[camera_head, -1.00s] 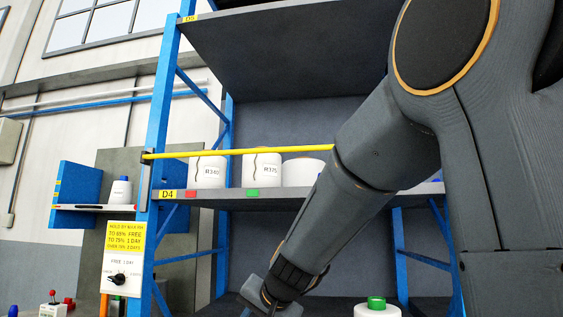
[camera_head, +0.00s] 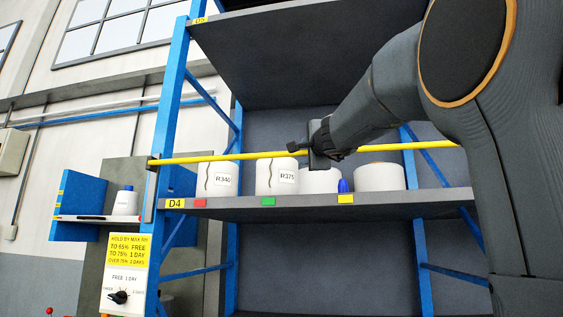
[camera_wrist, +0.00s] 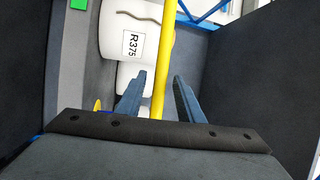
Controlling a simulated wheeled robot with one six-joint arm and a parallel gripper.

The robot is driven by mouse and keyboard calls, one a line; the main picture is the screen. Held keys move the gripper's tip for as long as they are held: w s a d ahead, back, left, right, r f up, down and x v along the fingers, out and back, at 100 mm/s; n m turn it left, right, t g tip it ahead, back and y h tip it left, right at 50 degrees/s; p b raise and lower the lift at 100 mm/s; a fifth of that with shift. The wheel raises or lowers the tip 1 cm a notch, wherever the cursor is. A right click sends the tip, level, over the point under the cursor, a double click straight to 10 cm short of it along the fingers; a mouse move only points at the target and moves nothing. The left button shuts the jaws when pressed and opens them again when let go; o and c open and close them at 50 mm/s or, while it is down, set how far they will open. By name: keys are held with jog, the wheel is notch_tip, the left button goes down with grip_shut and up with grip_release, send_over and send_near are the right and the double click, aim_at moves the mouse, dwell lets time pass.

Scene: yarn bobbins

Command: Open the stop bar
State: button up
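The yellow stop bar (camera_head: 235,157) runs level across the front of the shelf, from a bracket (camera_head: 153,163) on the left blue post towards the right. My gripper (camera_head: 303,147) is at the bar, right of the R375 bobbin. In the wrist view the bar (camera_wrist: 161,75) passes between the two parted fingers of my gripper (camera_wrist: 160,92), with a gap on each side. The right end of the bar is hidden behind my arm in the head view.
White bobbins marked R340 (camera_head: 217,180) and R375 (camera_head: 278,177) stand on the shelf (camera_head: 300,207) behind the bar. Another bobbin (camera_head: 379,177) stands right of a blue-tipped item (camera_head: 343,186). A sign with a dial (camera_head: 125,270) hangs at lower left.

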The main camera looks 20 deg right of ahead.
aim_at(301, 155)
jog(key=shift+p+x, duration=0.7)
jog(key=shift+x, duration=1.9)
jog(key=shift+c, duration=0.3)
grip_shut()
